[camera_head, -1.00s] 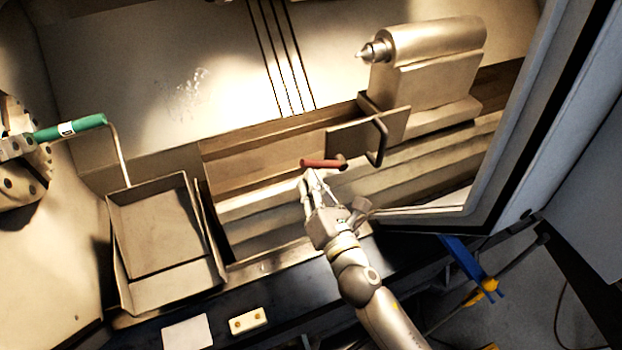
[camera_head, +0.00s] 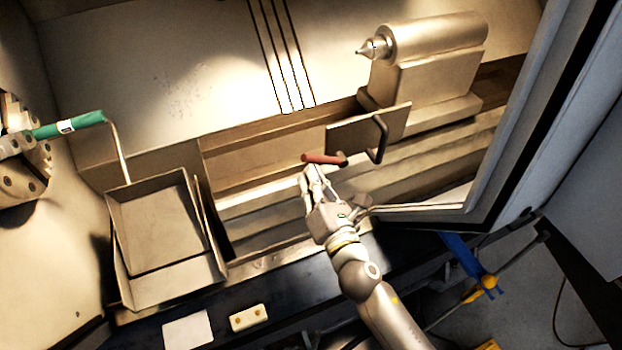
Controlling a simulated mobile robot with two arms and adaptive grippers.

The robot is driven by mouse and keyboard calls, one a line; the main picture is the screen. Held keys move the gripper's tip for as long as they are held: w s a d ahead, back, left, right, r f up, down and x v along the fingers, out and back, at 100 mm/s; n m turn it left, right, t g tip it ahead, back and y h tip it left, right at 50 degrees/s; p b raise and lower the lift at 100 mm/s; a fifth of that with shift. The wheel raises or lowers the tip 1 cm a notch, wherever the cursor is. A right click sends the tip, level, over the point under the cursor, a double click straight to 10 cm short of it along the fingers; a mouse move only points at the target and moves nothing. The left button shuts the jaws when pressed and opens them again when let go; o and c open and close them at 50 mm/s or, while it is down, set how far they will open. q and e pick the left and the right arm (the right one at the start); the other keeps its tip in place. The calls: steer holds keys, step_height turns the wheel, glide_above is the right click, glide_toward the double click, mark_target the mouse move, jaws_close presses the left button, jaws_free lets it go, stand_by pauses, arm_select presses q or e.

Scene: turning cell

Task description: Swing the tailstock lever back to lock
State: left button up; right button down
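The tailstock (camera_head: 430,65) stands on the bed at the upper right, its pointed centre facing left. A flat plate with a dark bent handle (camera_head: 380,140) is in front of it. The tailstock lever (camera_head: 322,158) has a red grip lying roughly level, pointing left from a dark pivot end. My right gripper (camera_head: 311,172) reaches up from below, its fingertips right at the underside of the red grip. The fingers look close together; I cannot tell whether they touch or hold the grip. My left gripper is not in view.
A chuck (camera_head: 22,160) with a green-handled tool (camera_head: 68,126) is at the left. An open metal tray (camera_head: 160,235) stands left of the bed. The machine door frame (camera_head: 510,150) closes off the right side. A blue and yellow item (camera_head: 485,285) lies low right.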

mark_target(327, 156)
steer(key=shift+r, duration=0.2)
steer(key=d+r+m+p, duration=0.1)
steer(key=r+m+p, duration=0.1)
steer(key=m, duration=0.1)
steer(key=d+r+m+p, duration=0.1)
steer(key=r+m+p, duration=0.1)
steer(key=m+p, duration=0.1)
steer(key=w+d+r+m+p, duration=0.1)
steer(key=r+m+p, duration=0.1)
steer(key=m, duration=0.1)
steer(key=shift+w+d+r+m+p, duration=0.2)
steer(key=shift+d+m+p, duration=0.2)
steer(key=shift+m+p, duration=0.25)
steer(key=shift+w+d+r+m+p, duration=0.1)
steer(key=shift+w+d+m+p, duration=0.1)
steer(key=shift+d+m+p, duration=0.4)
steer(key=shift+a+m, duration=0.2)
steer(key=shift+m, duration=0.05)
